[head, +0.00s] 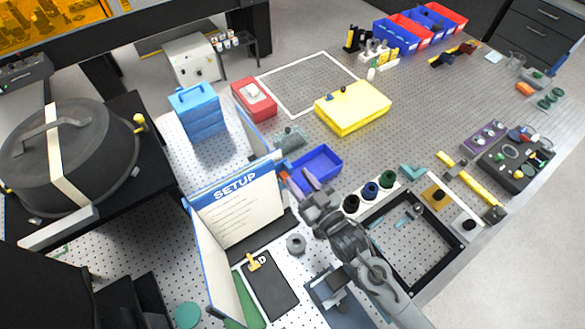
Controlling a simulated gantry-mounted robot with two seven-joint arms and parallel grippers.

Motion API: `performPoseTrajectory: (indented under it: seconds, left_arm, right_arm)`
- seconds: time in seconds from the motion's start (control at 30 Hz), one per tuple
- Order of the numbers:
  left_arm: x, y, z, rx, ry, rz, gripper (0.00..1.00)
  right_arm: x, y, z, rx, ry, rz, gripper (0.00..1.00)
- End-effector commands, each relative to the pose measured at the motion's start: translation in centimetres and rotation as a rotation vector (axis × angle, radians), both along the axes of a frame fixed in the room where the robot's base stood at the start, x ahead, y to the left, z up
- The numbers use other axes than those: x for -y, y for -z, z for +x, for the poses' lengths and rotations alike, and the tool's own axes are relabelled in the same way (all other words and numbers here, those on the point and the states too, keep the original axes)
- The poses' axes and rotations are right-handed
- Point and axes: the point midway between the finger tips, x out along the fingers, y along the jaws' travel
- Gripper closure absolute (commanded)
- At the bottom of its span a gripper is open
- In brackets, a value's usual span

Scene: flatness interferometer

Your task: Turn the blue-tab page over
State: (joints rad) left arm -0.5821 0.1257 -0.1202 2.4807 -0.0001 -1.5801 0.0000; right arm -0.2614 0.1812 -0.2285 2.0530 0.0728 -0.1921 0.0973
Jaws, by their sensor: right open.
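An upright booklet stands at the lower middle, with a cream page headed SETUP (238,208) in white letters on a blue band. A white panel with a blue edge (212,262) stands at an angle on its left. Small coloured marks show by the page's upper right edge; I cannot tell clearly which is the blue tab. My right gripper (309,184) is open, just right of the page and in front of the blue bin (316,166). Its fingertips are small and partly confused with the bin behind; I see no page between them. My left gripper is out of view.
Dark knobs (371,190) and a black square frame (445,266) are at right. A yellow case (353,107) stands behind.

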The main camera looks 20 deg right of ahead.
Motion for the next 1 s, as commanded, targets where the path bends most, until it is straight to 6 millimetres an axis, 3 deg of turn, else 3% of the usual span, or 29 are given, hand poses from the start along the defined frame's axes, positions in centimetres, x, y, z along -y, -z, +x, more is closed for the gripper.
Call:
performPoseTrajectory:
  seconds: [0.1,0.3,0.67,0.7,0.93,1.0]
  left_arm:
    - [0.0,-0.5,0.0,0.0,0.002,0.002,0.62]
    - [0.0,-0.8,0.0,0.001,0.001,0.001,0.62]
    - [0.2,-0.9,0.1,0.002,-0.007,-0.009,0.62]
    - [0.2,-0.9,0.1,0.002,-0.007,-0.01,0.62]
    - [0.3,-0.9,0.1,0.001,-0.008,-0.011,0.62]
    - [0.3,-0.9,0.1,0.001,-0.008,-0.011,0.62]
  right_arm:
    - [-0.4,-0.2,1.7,0.001,-0.001,0.001,0.6]
    - [-0.7,-0.1,3.3,0.0,-0.001,0.0,0.6]
    - [-0.8,0.0,3.7,0.0,-0.001,0.0,0.6]
    - [-0.8,0.0,3.7,0.0,-0.001,0.0,0.61]
    - [-0.8,0.0,3.7,0.0,-0.001,0.0,0.96]
    - [-0.8,0.0,3.7,0.0,-0.001,0.0,1.0]
